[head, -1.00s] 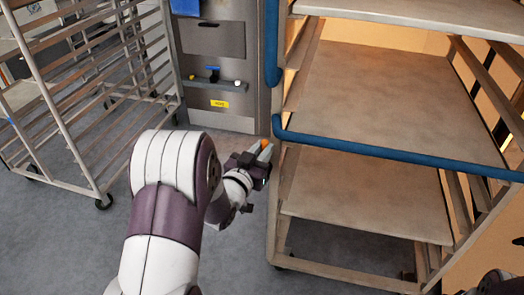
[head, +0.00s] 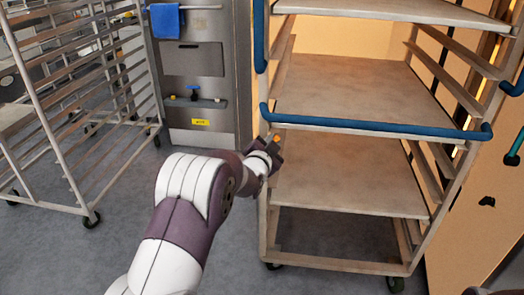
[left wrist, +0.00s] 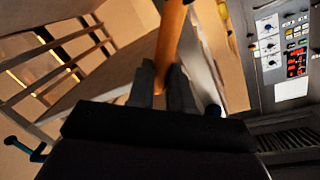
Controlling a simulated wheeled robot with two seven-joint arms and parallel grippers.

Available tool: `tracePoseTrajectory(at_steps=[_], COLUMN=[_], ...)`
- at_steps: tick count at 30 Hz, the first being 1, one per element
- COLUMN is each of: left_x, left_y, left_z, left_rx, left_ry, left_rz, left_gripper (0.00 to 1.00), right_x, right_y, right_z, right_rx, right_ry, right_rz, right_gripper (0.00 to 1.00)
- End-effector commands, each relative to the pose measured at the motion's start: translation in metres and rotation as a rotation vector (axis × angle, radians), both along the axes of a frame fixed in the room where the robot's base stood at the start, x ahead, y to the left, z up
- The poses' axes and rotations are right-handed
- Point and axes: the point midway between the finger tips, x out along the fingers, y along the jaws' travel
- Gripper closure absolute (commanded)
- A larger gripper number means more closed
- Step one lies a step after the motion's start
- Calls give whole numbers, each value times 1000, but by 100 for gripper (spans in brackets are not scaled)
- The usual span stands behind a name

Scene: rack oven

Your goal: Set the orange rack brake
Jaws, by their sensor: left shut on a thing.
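The orange brake lever (left wrist: 170,40) runs down between my left gripper's fingers in the left wrist view. In the head view only a small orange bit (head: 277,138) of it shows at the gripper. My left gripper (left wrist: 165,85) is shut on the lever. In the head view the left gripper (head: 275,146) is at the left front post of the loaded rack (head: 265,205), below its blue bar (head: 370,126). The lever's mount is hidden, and I cannot tell its setting. My right gripper is not in view.
An empty rack (head: 70,208) on casters stands at the left. Behind is a steel panel (head: 200,85) with a yellow label and blue knob. The left wrist view shows a control panel (left wrist: 285,50) with red displays. Grey floor is clear between the racks.

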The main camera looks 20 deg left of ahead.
Motion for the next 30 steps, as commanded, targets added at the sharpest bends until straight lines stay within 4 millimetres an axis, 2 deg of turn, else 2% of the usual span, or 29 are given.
tracePoseTrajectory(at_steps=[4, 10, 21, 30], left_x=[3, 5, 7, 8], left_y=[-9, -19, -29, -31], left_z=[-8, -18, -41, -56], left_rx=[132, 316, 628, 789], left_ry=[29, 74, 150, 187], left_rz=[-1, -2, -1, 0], left_gripper=[100, 100, 100, 100], right_x=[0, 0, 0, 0], right_y=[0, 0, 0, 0], right_z=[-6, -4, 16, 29], right_rx=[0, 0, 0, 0], right_ry=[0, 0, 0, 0], right_rz=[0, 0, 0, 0], right_gripper=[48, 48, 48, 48])
